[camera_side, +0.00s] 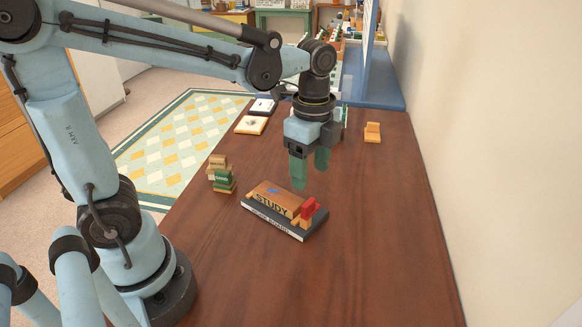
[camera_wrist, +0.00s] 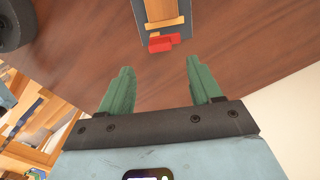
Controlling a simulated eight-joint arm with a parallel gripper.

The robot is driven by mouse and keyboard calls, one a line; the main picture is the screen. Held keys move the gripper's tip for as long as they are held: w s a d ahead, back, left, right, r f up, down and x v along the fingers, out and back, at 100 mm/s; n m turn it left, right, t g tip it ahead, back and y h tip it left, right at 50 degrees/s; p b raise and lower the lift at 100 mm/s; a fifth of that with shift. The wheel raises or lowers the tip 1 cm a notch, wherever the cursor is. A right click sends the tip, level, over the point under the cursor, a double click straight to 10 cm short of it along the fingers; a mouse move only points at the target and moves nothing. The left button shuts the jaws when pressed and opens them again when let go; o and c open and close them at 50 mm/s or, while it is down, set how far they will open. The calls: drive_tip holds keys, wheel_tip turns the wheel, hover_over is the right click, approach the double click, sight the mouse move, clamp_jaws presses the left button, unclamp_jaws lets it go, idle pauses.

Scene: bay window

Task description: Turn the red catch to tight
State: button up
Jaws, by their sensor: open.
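The red catch (camera_side: 309,208) sits at the right end of a wooden block marked STUDY (camera_side: 274,199), which lies on a dark book (camera_side: 268,218) on the table. In the wrist view the red catch (camera_wrist: 162,43) is near the top, at the near end of the wooden block (camera_wrist: 163,18). My gripper (camera_side: 311,172) hangs above the table, behind the block and apart from it, with its green fingers spread and nothing between them. The fingers also show open in the wrist view (camera_wrist: 163,82). I cannot read any tight marking.
A small stack of wooden and green blocks (camera_side: 222,175) stands left of the book. A small orange wooden piece (camera_side: 372,132) stands at the back right, near the wall. Pale tiles (camera_side: 251,125) lie at the back left. The brown table (camera_side: 365,240) is clear at right and in front.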

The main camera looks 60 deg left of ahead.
sight(309, 202)
drive_tip(key=shift+f, duration=3.7)
drive_tip(key=shift+c, duration=0.2)
drive_tip(key=c, duration=1)
